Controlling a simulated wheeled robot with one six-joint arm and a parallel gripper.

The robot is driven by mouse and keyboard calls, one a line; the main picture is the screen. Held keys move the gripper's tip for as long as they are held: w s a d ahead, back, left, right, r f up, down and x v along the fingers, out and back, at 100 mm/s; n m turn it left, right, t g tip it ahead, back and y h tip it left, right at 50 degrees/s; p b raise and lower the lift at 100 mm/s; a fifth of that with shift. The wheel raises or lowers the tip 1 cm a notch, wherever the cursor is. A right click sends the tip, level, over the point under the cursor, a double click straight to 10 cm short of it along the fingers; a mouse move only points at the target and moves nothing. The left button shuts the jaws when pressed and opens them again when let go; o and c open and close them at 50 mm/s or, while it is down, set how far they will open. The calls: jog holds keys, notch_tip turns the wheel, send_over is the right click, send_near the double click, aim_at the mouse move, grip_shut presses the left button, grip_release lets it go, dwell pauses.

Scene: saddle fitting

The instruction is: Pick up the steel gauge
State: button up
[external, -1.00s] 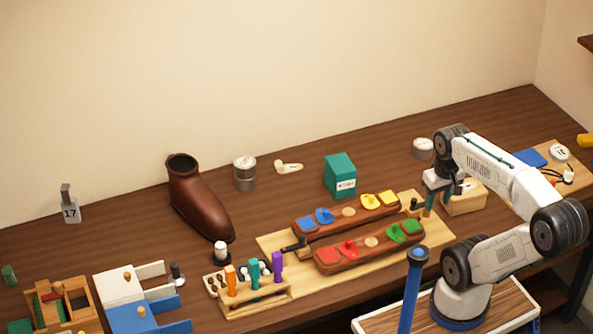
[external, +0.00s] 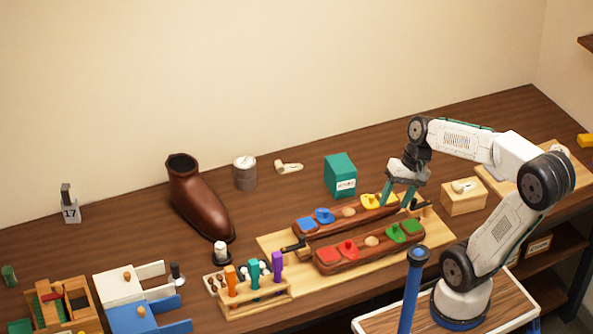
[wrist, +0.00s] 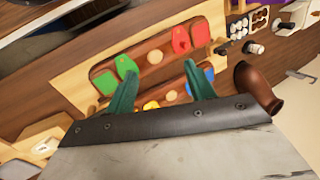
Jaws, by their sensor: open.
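A grey metallic piece marked 17 (external: 70,208) stands upright at the far left of the bench; it may be the steel gauge, but I cannot tell for sure. My gripper (external: 399,198) is far to its right, over the right end of the two brown padded panels. Its teal fingers are apart with nothing seen between them. In the wrist view my gripper (wrist: 160,74) is also open, with the panels beyond its fingers. I cannot tell whether the fingers touch the far panel.
The far brown panel (external: 310,231) and near brown panel (external: 325,264) lie on a light board. A teal box (external: 340,176), a tin (external: 245,174) and a brown boot form (external: 200,205) stand behind. A tool rack (external: 255,298) is in front.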

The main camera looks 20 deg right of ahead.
jog(key=w+a+f+m+y, duration=0.1)
jog(key=w+a+m+y, duration=0.2)
jog(key=w+a, duration=0.35)
jog(key=w+a+f+m+g+y, duration=0.1)
jog(key=w+a+f+m+y, duration=0.15)
jog(key=a, duration=0.75)
jog(key=w+a+f+m+y, duration=0.1)
jog(key=w+a+m+y, duration=0.15)
jog(key=w+a, duration=0.4)
jog(key=w+a+f+m+t+y, duration=0.1)
jog(key=w+a+f+m, duration=0.1)
jog(key=a+f+m, duration=0.45)
jog(key=m+t, duration=0.2)
jog(key=m, duration=0.2)
send_near(216, 257)
jog(key=shift+w+a+r+n, duration=0.15)
jog(key=shift+a+r, duration=0.3)
jog(key=shift+w+a+r+n, duration=0.1)
jog(key=shift+w+a+r, duration=0.1)
jog(key=shift+a+r, duration=0.3)
jog(key=shift+a+f, duration=0.2)
jog(key=shift+a, duration=0.1)
jog(key=x, duration=0.7)
jog(key=shift+s+a, duration=0.15)
jog(key=shift+a, duration=0.05)
grip_shut()
